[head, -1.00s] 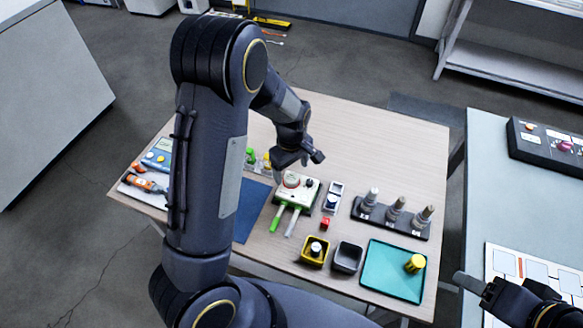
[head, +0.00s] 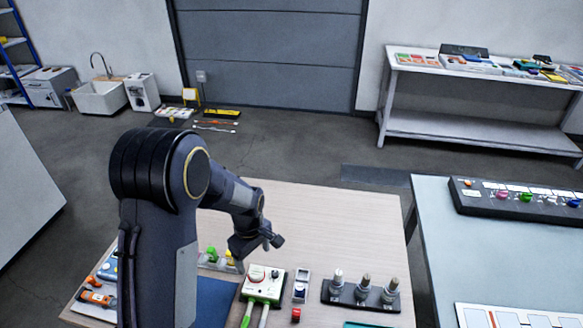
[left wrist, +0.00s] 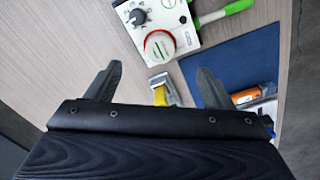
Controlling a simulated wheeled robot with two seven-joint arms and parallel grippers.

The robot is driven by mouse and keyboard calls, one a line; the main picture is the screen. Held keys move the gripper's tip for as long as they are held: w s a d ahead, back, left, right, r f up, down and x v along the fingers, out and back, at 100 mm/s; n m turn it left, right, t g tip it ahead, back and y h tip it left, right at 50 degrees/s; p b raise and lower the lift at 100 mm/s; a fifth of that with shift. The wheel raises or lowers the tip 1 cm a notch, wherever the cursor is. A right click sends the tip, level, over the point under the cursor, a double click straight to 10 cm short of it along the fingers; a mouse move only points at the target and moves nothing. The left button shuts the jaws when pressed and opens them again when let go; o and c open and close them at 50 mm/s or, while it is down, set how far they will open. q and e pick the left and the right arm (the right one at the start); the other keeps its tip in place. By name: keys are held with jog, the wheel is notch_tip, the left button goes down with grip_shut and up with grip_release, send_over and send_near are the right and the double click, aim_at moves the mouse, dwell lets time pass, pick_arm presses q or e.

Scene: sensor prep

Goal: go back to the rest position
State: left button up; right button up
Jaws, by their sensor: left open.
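My left gripper (head: 266,243) is over the wooden table (head: 330,215), its arm coming in from the left. In the left wrist view its two fingers (left wrist: 155,85) stand wide apart with nothing between them touching. A white and green device with a round red-rimmed knob (head: 264,280) lies on the table just below and beside the gripper. It also shows in the left wrist view (left wrist: 185,25), beyond the fingers. My right gripper is out of both current views.
A black stand with several grey sensors (head: 362,292) is right of the device. A blue mat (head: 215,300) and an orange tool (head: 97,298) lie left. A grey side table (head: 440,260) holds a black panel (head: 510,197). The table's back middle is clear.

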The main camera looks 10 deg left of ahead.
pick_arm(q)
jog(key=shift+r, duration=0.1)
jog(key=s+r+m+t+h, duration=0.3)
jog(key=s+r+m+h, duration=0.15)
jog(key=s+r, duration=0.85)
jog(key=s+d+r+m+t, duration=0.1)
jog(key=s+r+m+t, duration=0.1)
jog(key=s+r+m, duration=0.3)
jog(key=s+m, duration=0.1)
jog(key=s, duration=0.3)
jog(key=shift+s+d+r+m+t+y, duration=0.25)
jog(key=shift+d+r+m+t+y, duration=0.05)
jog(key=shift+r+m+y, duration=0.05)
jog(key=shift+c, duration=0.5)
jog(key=c, duration=0.3)
